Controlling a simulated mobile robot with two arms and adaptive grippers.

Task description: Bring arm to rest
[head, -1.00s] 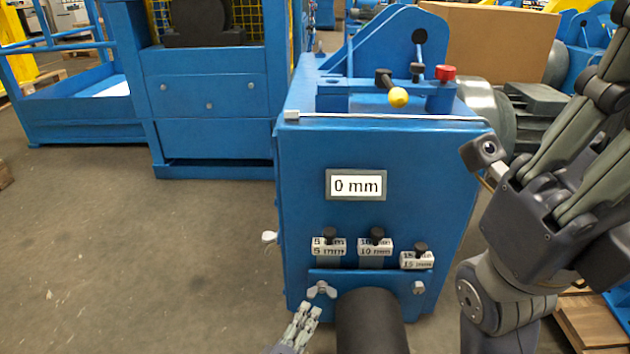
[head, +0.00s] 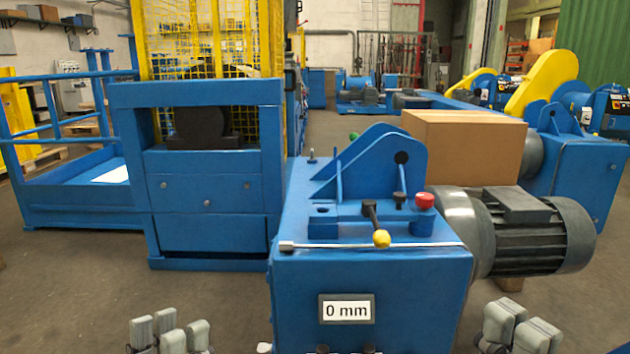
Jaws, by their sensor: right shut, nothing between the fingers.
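My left gripper (head: 170,335) shows at the bottom left edge of the head view, only its grey finger pads in sight. I cannot tell whether it is open or shut. My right gripper (head: 519,330) shows at the bottom right edge, to the right of the blue machine block (head: 425,290). It is shut and empty. Both grippers are apart from the machine, and their arms are below the picture.
A grey motor (head: 540,240) sticks out right of the block, above and behind my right gripper. A cardboard box (head: 465,148) sits behind the block. A blue frame with a yellow mesh guard (head: 210,35) stands at the left.

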